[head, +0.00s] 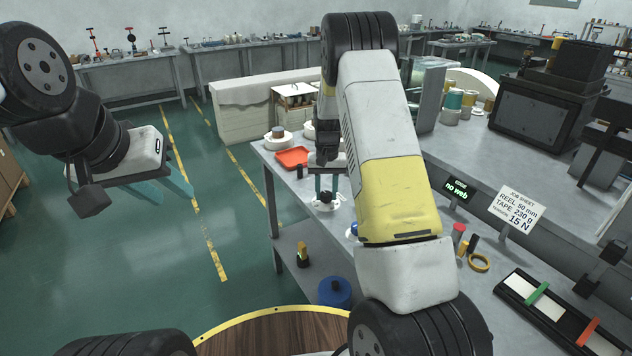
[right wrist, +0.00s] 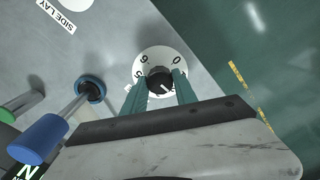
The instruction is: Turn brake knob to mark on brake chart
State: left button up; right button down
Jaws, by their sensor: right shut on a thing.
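The brake knob (right wrist: 160,80) is a small black knob with a white pointer line, on a round white dial (right wrist: 148,60) with printed numbers, in the right wrist view. In the head view the knob (head: 326,197) shows near the bench's left edge. My right gripper (right wrist: 158,88) has its green fingers on either side of the knob, shut on it. The right gripper also shows in the head view (head: 326,185), pointing down. The pointer line slants toward the lower right of the wrist picture. My left gripper (head: 160,188) hangs over the floor, empty, its green fingers apart. I cannot make out a brake chart.
A job sheet (head: 518,208) reads reel 50 mm, tape 230 g, tension 15 N. A small display (head: 457,188) reads "no web". A blue-handled lever (right wrist: 40,138) stands beside the dial. A red tray (head: 293,156) lies behind the knob.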

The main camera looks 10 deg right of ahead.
aim_at(326, 193)
jog(key=shift+m, duration=0.4)
jog(key=c, duration=1)
grip_release()
jog(key=shift+o, duration=0.2)
jog(key=shift+r, duration=3.95)
